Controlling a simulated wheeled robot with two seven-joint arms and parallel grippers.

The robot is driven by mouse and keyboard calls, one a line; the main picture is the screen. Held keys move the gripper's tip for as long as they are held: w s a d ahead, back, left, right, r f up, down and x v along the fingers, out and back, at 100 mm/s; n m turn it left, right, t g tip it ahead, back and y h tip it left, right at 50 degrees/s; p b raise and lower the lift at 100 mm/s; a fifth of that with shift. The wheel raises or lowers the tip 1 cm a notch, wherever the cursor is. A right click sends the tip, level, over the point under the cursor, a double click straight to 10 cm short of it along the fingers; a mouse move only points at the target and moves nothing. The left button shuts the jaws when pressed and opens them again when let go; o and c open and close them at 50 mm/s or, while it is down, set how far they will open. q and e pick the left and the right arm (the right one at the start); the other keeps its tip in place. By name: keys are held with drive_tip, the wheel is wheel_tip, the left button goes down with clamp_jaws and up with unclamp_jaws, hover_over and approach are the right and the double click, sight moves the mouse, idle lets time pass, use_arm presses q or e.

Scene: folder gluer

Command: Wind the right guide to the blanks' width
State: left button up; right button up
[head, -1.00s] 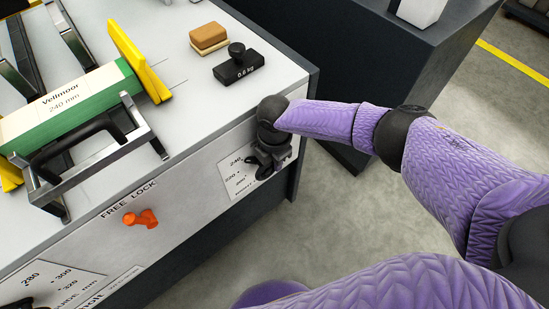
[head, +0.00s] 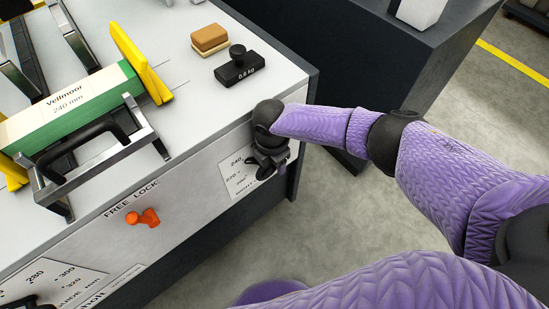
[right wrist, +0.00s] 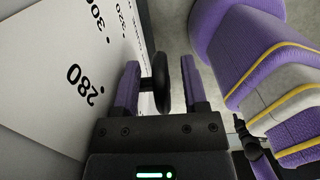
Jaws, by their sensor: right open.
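My right gripper (head: 268,165) is at the right end of the machine's front panel, in front of a printed dial scale (head: 238,176). In the right wrist view its two fingers (right wrist: 161,88) are open, one on each side of a black knob (right wrist: 163,82). I cannot tell whether either finger touches it. A yellow upright guide (head: 140,62) stands at the right end of the green stack of blanks (head: 75,105), labelled Vellmoor 240 mm. My left gripper is not in view.
An orange free lock lever (head: 143,217) is on the front panel. A black 0.6 kg weight (head: 238,68) and a tan block (head: 210,40) lie on the white top. A metal frame with a black handle (head: 80,145) stands before the blanks. Another scale (head: 50,280) is lower left.

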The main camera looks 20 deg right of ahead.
drive_tip(key=r+p, duration=0.1)
drive_tip(key=r, duration=0.2)
drive_tip(key=r+p, duration=0.2)
drive_tip(key=r, duration=0.1)
drive_tip(key=r+p, duration=0.2)
drive_tip(key=r, duration=0.1)
drive_tip(key=shift+s+a+r, duration=0.1)
drive_tip(key=shift+a, duration=0.15)
drive_tip(key=shift+r+p, duration=0.3)
drive_tip(key=shift+r, duration=0.15)
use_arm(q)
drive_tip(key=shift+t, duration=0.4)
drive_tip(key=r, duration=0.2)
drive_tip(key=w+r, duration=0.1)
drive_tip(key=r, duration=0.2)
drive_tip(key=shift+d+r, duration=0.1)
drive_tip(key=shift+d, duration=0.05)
use_arm(e)
drive_tip(key=shift+f, duration=0.1)
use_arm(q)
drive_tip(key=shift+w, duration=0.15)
use_arm(e)
drive_tip(key=shift+s, duration=0.1)
